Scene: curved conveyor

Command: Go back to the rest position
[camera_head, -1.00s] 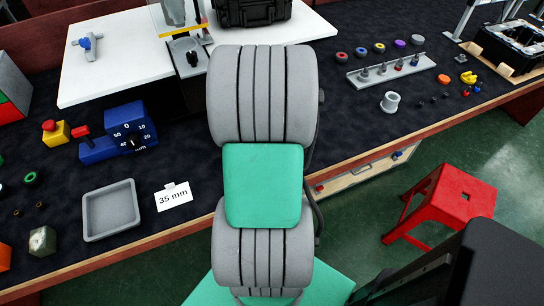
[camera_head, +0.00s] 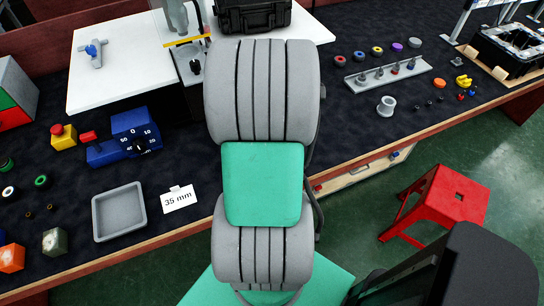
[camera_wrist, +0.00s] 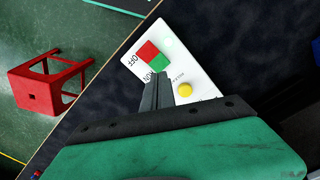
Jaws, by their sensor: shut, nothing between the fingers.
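My gripper (camera_wrist: 157,92) shows in the wrist view with its dark fingers pressed together and nothing between them. Its fingertips overlap a white control panel (camera_wrist: 203,62) in the picture, with a red and green switch (camera_wrist: 153,54) and a yellow button (camera_wrist: 185,90). I cannot tell whether the fingertips touch the panel or hang above it. In the head view my grey and green arm fills the middle, and the gripper is hidden.
The dark bench holds a grey tray (camera_head: 119,211), a 35 mm card (camera_head: 179,199), a blue gauge block (camera_head: 134,132), a peg rack (camera_head: 388,74) and a grey ring (camera_head: 386,106). A red stool (camera_head: 437,203) stands on the green floor at right.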

